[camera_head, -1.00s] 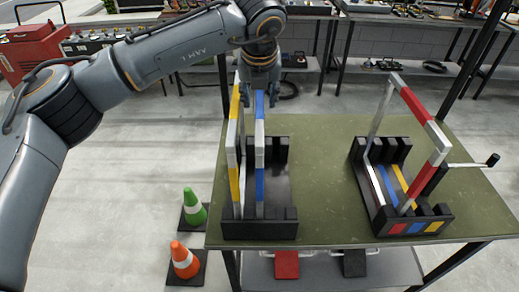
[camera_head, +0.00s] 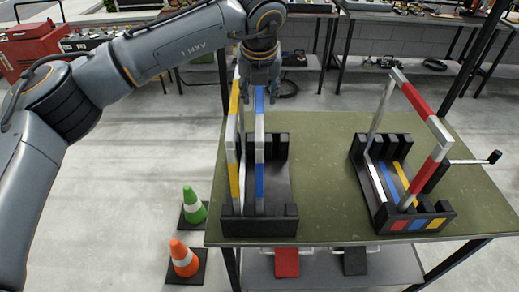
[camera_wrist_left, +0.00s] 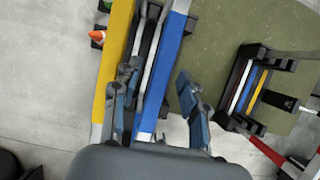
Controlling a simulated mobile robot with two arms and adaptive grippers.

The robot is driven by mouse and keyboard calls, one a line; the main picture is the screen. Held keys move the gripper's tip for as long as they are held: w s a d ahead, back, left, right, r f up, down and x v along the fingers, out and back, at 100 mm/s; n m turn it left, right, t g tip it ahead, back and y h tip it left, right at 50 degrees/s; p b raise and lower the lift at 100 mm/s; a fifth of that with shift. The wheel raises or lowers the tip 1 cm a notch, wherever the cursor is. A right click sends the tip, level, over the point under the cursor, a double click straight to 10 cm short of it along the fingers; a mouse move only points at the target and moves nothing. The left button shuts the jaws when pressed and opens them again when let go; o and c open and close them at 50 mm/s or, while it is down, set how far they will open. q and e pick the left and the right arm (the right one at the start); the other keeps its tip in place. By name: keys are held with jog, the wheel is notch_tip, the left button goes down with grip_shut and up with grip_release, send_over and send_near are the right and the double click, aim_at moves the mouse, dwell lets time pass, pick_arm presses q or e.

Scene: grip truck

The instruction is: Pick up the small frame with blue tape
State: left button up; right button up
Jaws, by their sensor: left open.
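The frame with blue tape (camera_head: 259,175) stands upright in the left black slotted rack (camera_head: 279,188), just right of the yellow-taped frame (camera_head: 234,160). My left gripper (camera_head: 261,82) is above the blue frame's top end, pointing down. In the left wrist view my left gripper (camera_wrist_left: 158,100) is open, with one finger on each side of the blue-taped frame (camera_wrist_left: 163,70). The left finger sits between the blue and yellow frames (camera_wrist_left: 114,65). Whether either finger touches a frame cannot be told. My right gripper is not in view.
A second slotted rack (camera_head: 427,219) holds a red-taped frame (camera_head: 411,95) on the right of the green table (camera_head: 330,160). A crank handle (camera_head: 495,157) juts out there. A green cone (camera_head: 193,207) and an orange cone (camera_head: 184,258) stand on the floor at left.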

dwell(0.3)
pick_arm(q)
grip_shut()
jog(key=shift+r, duration=0.1)
